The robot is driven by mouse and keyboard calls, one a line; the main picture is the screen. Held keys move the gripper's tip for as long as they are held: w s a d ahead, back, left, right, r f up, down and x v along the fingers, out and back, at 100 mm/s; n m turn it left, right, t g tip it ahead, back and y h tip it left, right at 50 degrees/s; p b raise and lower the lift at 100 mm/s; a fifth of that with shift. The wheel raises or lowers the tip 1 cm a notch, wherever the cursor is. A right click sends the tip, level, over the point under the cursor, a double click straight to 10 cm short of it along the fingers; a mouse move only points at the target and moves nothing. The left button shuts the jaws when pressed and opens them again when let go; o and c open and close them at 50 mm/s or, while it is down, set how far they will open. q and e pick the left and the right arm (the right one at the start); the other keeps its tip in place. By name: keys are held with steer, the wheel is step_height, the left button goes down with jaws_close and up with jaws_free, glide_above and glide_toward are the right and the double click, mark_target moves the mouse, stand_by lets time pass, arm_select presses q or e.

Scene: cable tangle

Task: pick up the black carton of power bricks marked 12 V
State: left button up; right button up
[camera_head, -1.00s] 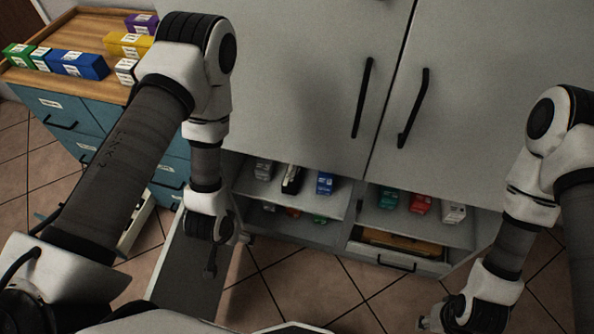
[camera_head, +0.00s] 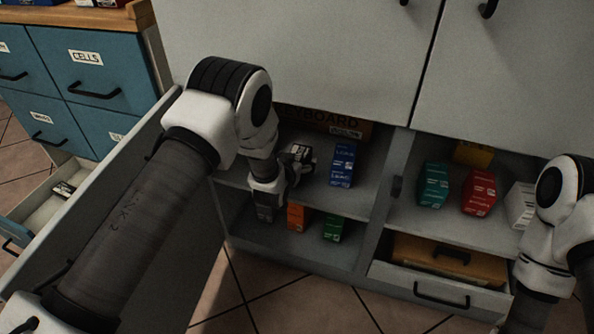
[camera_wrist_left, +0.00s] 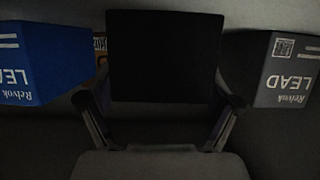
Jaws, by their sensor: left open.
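The black carton (camera_wrist_left: 165,55) stands in the middle of the left wrist view, a plain dark face toward the camera. No 12 V marking can be read on it. My left gripper (camera_wrist_left: 160,104) is open, with one finger on each side of the carton's near end; contact cannot be told. In the head view my left gripper (camera_head: 290,174) reaches onto the upper shelf of the open left cabinet bay and hides most of the carton (camera_head: 302,152). My right arm shows at the right edge of the head view, but its gripper is out of sight.
A blue box (camera_wrist_left: 40,62) and a grey box (camera_wrist_left: 272,70), both marked LEAD, flank the carton closely. A KEYBOARD box (camera_head: 335,119) lies behind. Orange (camera_head: 298,217) and green (camera_head: 333,228) boxes stand on the shelf below. The open cabinet door (camera_head: 150,262) is left of the bay.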

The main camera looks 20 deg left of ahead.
arm_select(q)
steer(key=shift+w+f, duration=0.3)
steer(key=shift+w, duration=0.3)
steer(key=c, duration=1.5)
steer(key=shift+r, duration=0.1)
steer(key=shift+c, duration=0.2)
